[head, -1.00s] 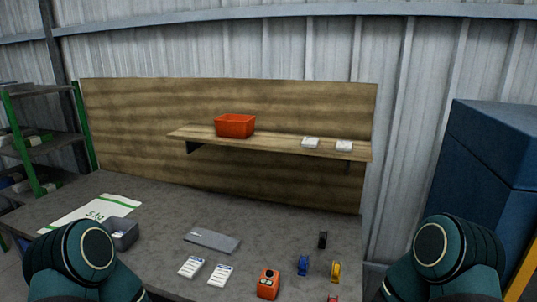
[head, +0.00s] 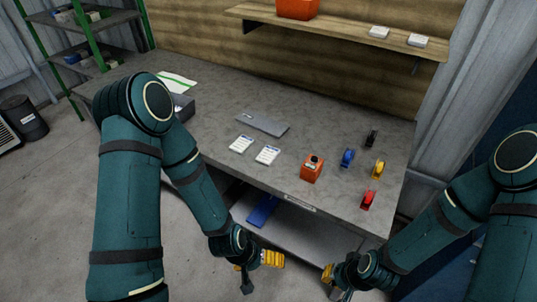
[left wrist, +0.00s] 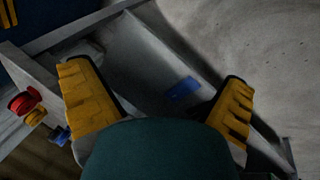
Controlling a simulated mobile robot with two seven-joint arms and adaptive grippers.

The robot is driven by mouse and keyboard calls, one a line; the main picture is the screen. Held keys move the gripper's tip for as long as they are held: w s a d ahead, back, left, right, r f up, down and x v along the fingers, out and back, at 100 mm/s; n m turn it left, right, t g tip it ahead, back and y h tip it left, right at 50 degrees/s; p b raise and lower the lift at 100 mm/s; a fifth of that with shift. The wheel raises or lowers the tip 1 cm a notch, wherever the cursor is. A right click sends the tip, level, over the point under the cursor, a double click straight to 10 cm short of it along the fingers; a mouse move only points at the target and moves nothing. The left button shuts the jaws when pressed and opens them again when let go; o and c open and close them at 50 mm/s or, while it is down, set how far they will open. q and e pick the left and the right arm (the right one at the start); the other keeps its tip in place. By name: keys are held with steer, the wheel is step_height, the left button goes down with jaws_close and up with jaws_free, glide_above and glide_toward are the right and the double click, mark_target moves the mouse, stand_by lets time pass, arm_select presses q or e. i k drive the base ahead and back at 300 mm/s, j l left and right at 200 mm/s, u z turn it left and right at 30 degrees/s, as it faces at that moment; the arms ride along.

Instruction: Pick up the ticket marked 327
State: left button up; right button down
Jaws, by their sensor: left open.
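Two white printed tickets, a left one (head: 241,144) and a right one (head: 267,155), lie flat side by side on the grey bench top (head: 215,120) in the head view. Their print is too small to read, so I cannot tell which is 327. My left gripper (head: 272,259) is below and in front of the bench edge, away from the tickets. In the left wrist view its yellow fingers (left wrist: 157,75) are spread with nothing between them. My right gripper (head: 328,272) is also low in front of the bench; its finger opening is unclear.
An orange device (head: 312,169), a blue dispenser (head: 347,158), a yellow dispenser (head: 378,169) and a red dispenser (head: 368,200) stand right of the tickets. A flat grey item (head: 262,124) lies behind them. A blue object (head: 262,211) is on the lower shelf.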

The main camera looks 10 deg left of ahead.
mark_target(267, 156)
steer(key=z, duration=0.3)
steer(key=j+z, duration=0.35)
steer(key=z, duration=0.15)
steer(key=j+z, duration=0.35)
steer(key=z, duration=0.15)
steer(key=j+z, duration=0.1)
steer(key=j, duration=0.2)
steer(key=k+j+z, duration=0.1)
steer(key=j, duration=0.2)
steer(key=k+j+z, duration=0.15)
steer(key=j, duration=0.15)
